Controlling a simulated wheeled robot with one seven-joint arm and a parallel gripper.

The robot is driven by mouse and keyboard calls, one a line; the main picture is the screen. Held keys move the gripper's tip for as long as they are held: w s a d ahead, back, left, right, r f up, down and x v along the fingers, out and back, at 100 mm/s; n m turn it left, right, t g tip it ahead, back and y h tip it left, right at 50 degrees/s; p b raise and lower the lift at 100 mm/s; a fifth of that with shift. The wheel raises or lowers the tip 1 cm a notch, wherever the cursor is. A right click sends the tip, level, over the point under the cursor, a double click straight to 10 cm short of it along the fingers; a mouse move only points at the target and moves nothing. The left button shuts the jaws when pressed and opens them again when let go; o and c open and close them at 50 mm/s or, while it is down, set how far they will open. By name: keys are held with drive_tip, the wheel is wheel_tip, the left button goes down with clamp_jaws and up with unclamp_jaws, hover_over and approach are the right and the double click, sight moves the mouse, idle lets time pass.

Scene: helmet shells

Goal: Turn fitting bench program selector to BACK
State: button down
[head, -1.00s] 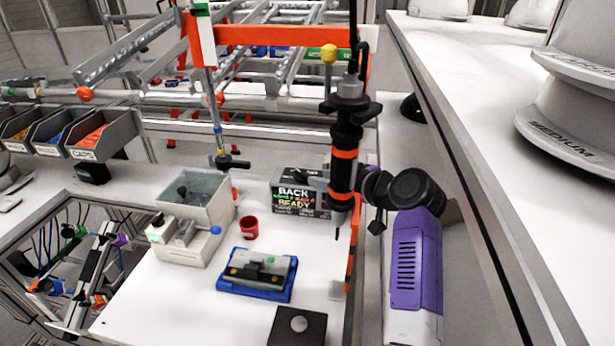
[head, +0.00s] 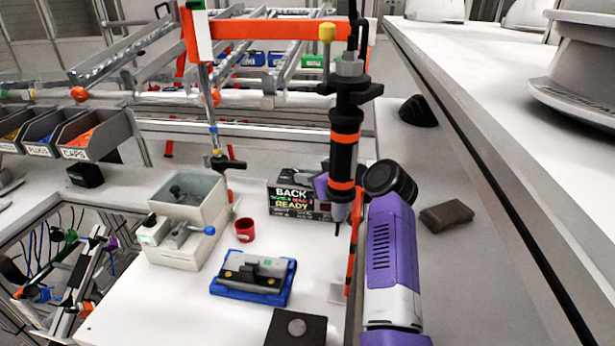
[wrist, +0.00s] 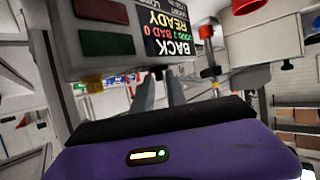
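The bench display box (head: 292,198) stands on the white fitting bench, right of the red cup; its screen reads BACK and READY. In the wrist view its panel is upside down, with the screen (wrist: 170,28) beside a red and a green button. My gripper (wrist: 160,80) is at the edge of that panel, near a partly covered label. Its two fingers are apart, and I see nothing clearly held between them. In the head view the hanging black-and-orange driver hides most of my gripper. I cannot make out the selector knob; it may be hidden at the fingertips.
The driver (head: 344,150) hangs close in front of my wrist. A red cup (head: 245,230), a blue tray with a grey fixture (head: 252,277) and a grey open-topped bin (head: 190,195) stand on the bench. A shelf edge runs along the right. A brown block (head: 446,215) lies on the right-hand surface.

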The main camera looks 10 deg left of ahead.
drive_tip(key=shift+f+b, duration=0.15)
drive_tip(key=shift+b, duration=0.3)
drive_tip(key=shift+w+d+f+n+g+y+b, duration=0.15)
drive_tip(key=shift+n+g+y+b, duration=0.2)
drive_tip(key=shift+b, duration=0.85)
drive_tip(key=shift+w+n+g+y+b, duration=0.1)
drive_tip(key=shift+n+g+y+b, duration=0.25)
drive_tip(key=shift+b, duration=0.6)
drive_tip(key=shift+n+b, duration=0.3)
drive_tip(key=shift+b, duration=0.1)
drive_tip(key=shift+r+g, duration=0.25)
drive_tip(key=shift+g, duration=0.05)
drive_tip(key=c, duration=1.5)
unclamp_jaws()
drive_tip(key=shift+d, duration=0.1)
